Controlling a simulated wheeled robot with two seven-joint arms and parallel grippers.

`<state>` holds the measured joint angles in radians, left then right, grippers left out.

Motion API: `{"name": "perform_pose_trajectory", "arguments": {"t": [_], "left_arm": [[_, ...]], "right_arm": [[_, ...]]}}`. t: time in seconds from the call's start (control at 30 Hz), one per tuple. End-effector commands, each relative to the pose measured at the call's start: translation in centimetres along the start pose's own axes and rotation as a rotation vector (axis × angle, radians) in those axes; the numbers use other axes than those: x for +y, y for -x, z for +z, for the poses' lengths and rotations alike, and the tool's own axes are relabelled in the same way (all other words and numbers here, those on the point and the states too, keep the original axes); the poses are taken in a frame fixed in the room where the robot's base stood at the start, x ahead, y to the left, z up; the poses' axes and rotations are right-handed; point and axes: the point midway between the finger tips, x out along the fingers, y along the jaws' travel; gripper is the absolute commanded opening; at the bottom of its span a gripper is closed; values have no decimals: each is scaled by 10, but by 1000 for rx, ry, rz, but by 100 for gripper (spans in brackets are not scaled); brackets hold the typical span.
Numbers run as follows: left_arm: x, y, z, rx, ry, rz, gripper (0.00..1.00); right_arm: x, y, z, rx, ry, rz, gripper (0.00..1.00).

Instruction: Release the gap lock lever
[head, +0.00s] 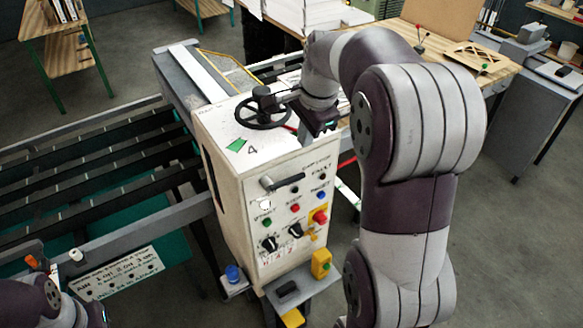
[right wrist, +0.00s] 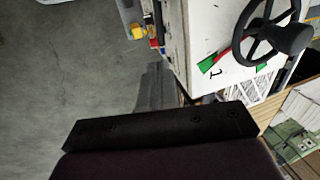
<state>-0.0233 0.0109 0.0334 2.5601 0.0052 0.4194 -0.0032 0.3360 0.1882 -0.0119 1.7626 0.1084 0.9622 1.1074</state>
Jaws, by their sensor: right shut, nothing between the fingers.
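A white machine cabinet (head: 225,175) stands in the middle of the head view. A black handwheel (head: 263,110) sits on its top and also shows in the right wrist view (right wrist: 264,28). A dark-grey lever handle (head: 283,182) lies across the upper front panel; I cannot read whether it is the gap lock lever. My right gripper (head: 318,122) is shut and empty, above the cabinet's right top edge, right of the wheel. Its fingertips are hard to make out. It appears apart from the front lever. My left arm enters at the bottom left; its gripper is out of view.
The front panel carries several buttons and knobs, with a red button (head: 320,217) on yellow. A yellow box (head: 321,263) stands on a low shelf. Dark slats (head: 90,165) lie left. A wooden bench (head: 470,75) stands behind right.

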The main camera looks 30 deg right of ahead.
Motion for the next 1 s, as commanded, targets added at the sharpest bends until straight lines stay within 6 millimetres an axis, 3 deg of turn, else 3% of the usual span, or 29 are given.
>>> {"name": "perform_pose_trajectory", "arguments": {"t": [0.23,0.57,0.7,0.8,1.0], "left_arm": [[0,-12,1,1,0,0,0],[0,-77,9,0,0,0,0],[0,-75,9,0,0,0,0],[0,-58,7,1,0,0,0],[0,-52,6,1,0,0,0]], "right_arm": [[2,-14,0,0,3,1,0],[3,-87,0,1,5,0,0],[1,-106,0,0,5,1,0],[-1,-116,0,-1,4,3,0],[0,-136,0,0,5,0,0]]}}
